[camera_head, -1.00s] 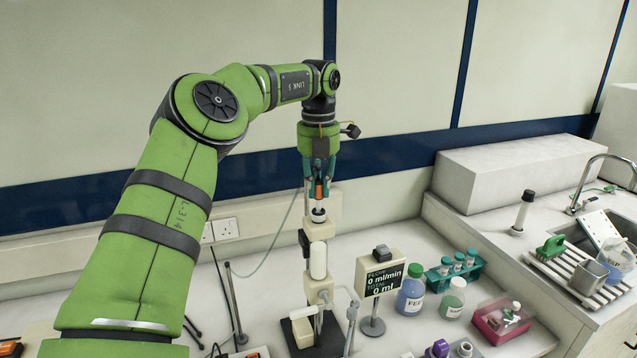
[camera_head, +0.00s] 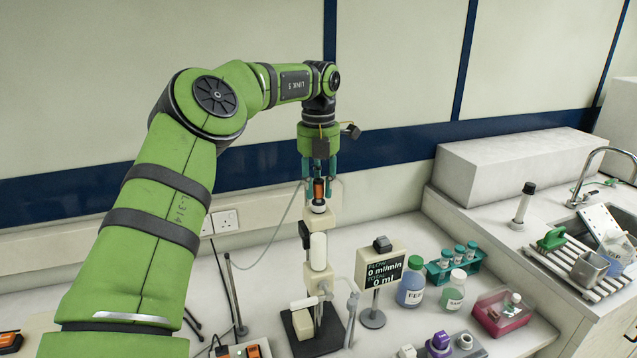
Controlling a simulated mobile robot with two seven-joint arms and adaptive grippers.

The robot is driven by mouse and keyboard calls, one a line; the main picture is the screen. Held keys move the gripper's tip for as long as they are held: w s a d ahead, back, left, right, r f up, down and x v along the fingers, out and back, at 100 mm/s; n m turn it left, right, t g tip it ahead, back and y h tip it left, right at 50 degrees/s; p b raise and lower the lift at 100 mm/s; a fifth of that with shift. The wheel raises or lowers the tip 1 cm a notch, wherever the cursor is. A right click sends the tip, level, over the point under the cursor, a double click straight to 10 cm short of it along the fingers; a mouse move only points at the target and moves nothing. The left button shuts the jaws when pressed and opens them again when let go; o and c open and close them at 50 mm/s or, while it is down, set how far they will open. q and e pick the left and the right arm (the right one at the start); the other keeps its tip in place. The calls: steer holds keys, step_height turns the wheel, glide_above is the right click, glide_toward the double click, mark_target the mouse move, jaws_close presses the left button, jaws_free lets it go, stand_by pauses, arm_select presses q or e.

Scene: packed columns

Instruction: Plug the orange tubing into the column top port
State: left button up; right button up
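The orange tubing's plug (camera_head: 319,188), orange with dark parts, stands upright at the top of the column (camera_head: 318,252). It looks seated in or touching the pale column top port (camera_head: 319,208), though the exact depth is hard to see. A thin grey tube (camera_head: 268,245) runs from near the plug down to the left. My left gripper (camera_head: 319,186) points straight down over the column. Its teal fingers stand apart on either side of the plug, with gaps showing, so it looks open around it. My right gripper is not in view.
The column is clamped on a stand with a dark base (camera_head: 318,338). A flow display (camera_head: 383,272) stands close on its right. Bottles (camera_head: 411,288), a teal tube rack (camera_head: 455,265) and a pink box (camera_head: 502,312) are further right. The wall is close behind.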

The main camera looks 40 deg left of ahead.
mark_target(319, 180)
arm_select(q)
step_height(319, 180, up, 6)
steer(key=shift+w+d+r, duration=0.1)
steer(key=shift+r, duration=0.65)
stand_by(0.4)
stand_by(0.3)
